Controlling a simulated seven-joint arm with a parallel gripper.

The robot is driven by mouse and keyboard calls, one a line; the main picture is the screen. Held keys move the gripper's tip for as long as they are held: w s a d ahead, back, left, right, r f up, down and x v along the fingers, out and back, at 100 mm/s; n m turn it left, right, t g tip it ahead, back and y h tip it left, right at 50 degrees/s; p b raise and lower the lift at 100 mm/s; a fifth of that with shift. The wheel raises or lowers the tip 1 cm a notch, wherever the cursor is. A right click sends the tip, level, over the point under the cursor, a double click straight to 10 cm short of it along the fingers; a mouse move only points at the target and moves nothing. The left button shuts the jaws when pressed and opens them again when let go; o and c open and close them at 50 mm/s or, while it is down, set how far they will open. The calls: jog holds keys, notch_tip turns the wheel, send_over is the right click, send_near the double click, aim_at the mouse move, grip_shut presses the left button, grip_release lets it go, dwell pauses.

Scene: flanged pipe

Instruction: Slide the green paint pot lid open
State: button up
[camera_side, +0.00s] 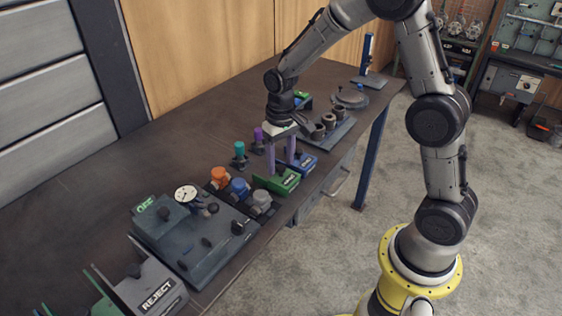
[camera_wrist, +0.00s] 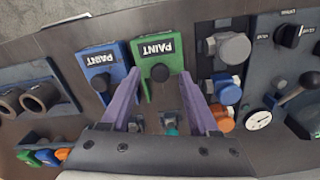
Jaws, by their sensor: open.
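The green paint pot (camera_side: 285,183) is a box with a PAINT label, standing near the front edge of the bench. In the wrist view the pot (camera_wrist: 147,54) has a green lid with a dark round knob (camera_wrist: 160,73). My gripper (camera_side: 281,170) points down at the pot with its two purple fingers apart. In the wrist view the fingertips of my gripper (camera_wrist: 160,75) lie on either side of the knob, with nothing held. I cannot tell whether the fingers touch the pot. The lid appears to cover the pot; no opening shows.
A blue PAINT pot (camera_side: 303,164) stands close beside the green one. Orange, blue and grey capped valves (camera_side: 240,188) stand on the other side. Teal and purple posts (camera_side: 239,150) rise behind. A tray of pipe rings (camera_side: 330,128) lies farther along the bench.

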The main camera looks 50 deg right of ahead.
jog(key=shift+f, duration=0.4)
jog(key=shift+c, duration=0.3)
grip_shut()
dwell(0.9)
